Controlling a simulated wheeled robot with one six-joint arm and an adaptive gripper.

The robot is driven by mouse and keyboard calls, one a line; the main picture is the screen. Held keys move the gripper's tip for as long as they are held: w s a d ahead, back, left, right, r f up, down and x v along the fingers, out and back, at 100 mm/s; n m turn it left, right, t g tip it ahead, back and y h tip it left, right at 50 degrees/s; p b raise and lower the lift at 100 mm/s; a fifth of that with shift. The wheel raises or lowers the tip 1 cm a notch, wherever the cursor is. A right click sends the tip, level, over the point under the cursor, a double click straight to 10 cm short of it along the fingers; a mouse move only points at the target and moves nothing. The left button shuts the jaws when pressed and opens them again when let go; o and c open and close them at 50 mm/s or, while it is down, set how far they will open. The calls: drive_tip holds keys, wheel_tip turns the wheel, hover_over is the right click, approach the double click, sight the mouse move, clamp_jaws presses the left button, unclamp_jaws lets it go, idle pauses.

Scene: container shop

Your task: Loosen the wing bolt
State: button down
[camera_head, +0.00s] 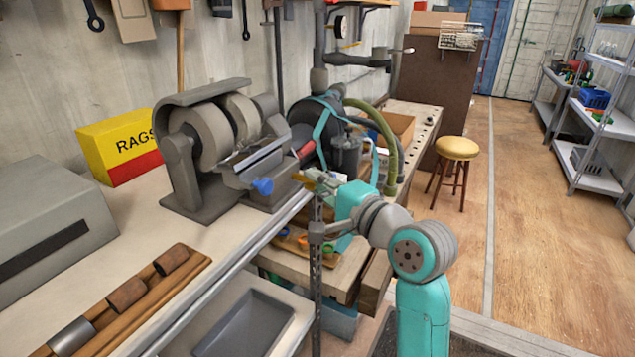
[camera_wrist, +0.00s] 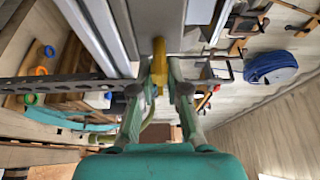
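A yellow wing bolt (camera_wrist: 158,62) is between the two fingertips in the wrist view, under the edge of a grey metal part. In the head view a small yellow piece (camera_head: 303,178) shows at the tip of my gripper, beside the right end of the bench grinder (camera_head: 212,140). My gripper (camera_wrist: 160,80) has its fingers drawn in close on both sides of the yellow piece and appears shut on it. The finger contact is partly hidden in the head view. A blue knob (camera_head: 262,186) sits on the grinder's front rest, left of my gripper.
The bench (camera_head: 130,212) holds a yellow and red RAGS box (camera_head: 120,147) and a wooden tool rack (camera_head: 125,300). A perforated metal post (camera_head: 316,262) stands close below my gripper. A green hose (camera_head: 388,140) rises behind it. A stool (camera_head: 456,150) and open floor are right.

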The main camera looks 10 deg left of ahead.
drive_tip(key=shift+n, duration=0.3)
drive_tip(key=n+y, duration=0.1)
drive_tip(key=n, duration=0.2)
drive_tip(key=shift+f+n+t, duration=0.1)
drive_tip(key=shift+n+t, duration=0.3)
drive_tip(key=n+y, duration=0.1)
drive_tip(key=n, duration=0.1)
drive_tip(key=n+y, duration=0.1)
drive_tip(key=n, duration=0.2)
drive_tip(key=shift+y, duration=0.4)
drive_tip(key=n+g+y, duration=0.1)
drive_tip(key=n, duration=0.2)
drive_tip(key=n+g+y, duration=0.1)
drive_tip(key=n, duration=0.2)
drive_tip(key=shift+n+g+y, duration=0.45)
drive_tip(key=shift+n+g, duration=0.35)
drive_tip(key=shift+n, duration=0.9)
drive_tip(key=shift+n+g+y, duration=0.45)
drive_tip(key=shift+n+g, duration=0.35)
drive_tip(key=shift+n, duration=0.9)
drive_tip(key=c, duration=1.3)
unclamp_jaws()
